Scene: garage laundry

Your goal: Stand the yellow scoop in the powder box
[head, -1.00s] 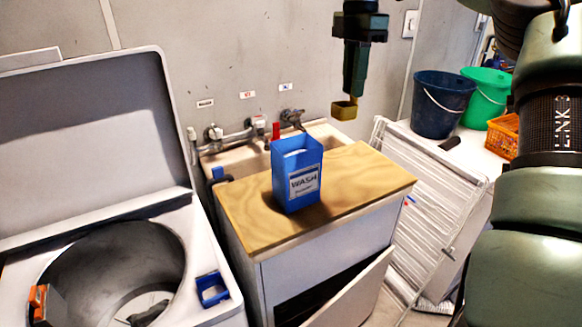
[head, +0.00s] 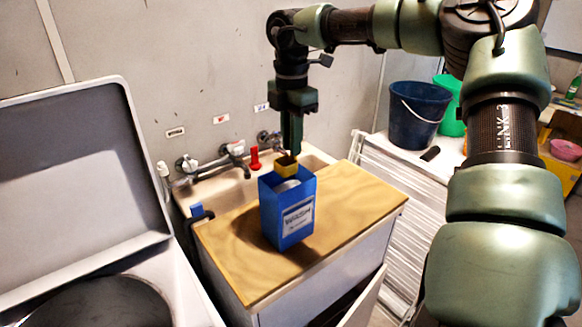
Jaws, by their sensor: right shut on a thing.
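The blue powder box (head: 272,218) with a "WASH" label stands upright and open-topped on the wooden board over the sink cabinet. White powder shows inside its mouth. My right gripper (head: 291,148) points down above the box's back edge and is shut on the yellow scoop (head: 286,167). The scoop's cup hangs at the height of the box's rim, near its back side. I cannot tell whether the cup is just inside the mouth or behind it. The scoop's handle is hidden in the jaws. My left gripper is not in view.
The wooden board (head: 352,205) is clear to the right of the box. Taps and a red handle (head: 255,160) are behind, at the sink. A dark blue bucket (head: 417,115) and a green bucket (head: 452,118) stand on the right. The open washer lid (head: 75,190) is on the left.

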